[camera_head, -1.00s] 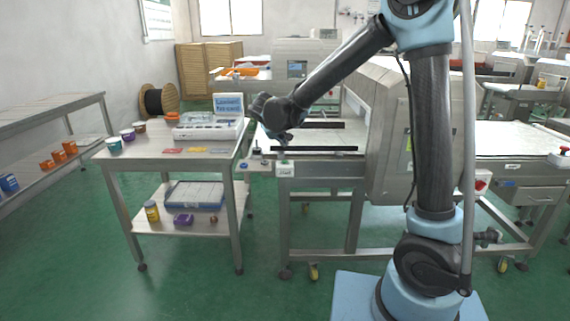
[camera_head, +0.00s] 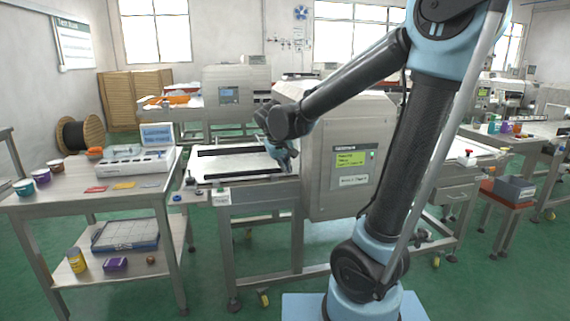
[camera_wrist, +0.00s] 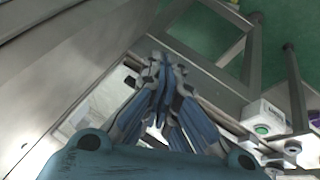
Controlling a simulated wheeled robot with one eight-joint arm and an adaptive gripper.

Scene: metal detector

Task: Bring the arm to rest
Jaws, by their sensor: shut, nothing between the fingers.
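My arm rises from its blue base at the lower right of the head view and reaches left at its elbow. My gripper (camera_head: 288,163) hangs at the end of the forearm, over the right part of the metal detector's conveyor (camera_head: 236,163). In the wrist view my gripper (camera_wrist: 165,62) has its blue-grey fingers brought together at the tips, with nothing between them. It is shut and empty. Whether the fingertips touch the conveyor or its frame cannot be told.
The metal detector housing (camera_head: 346,150) stands close to the right of my gripper. A steel table (camera_head: 60,200) with coloured tubs and a labelled tray (camera_head: 137,165) stands at the left. A white button box (camera_wrist: 262,122) sits at the conveyor's edge. Green floor is open in front.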

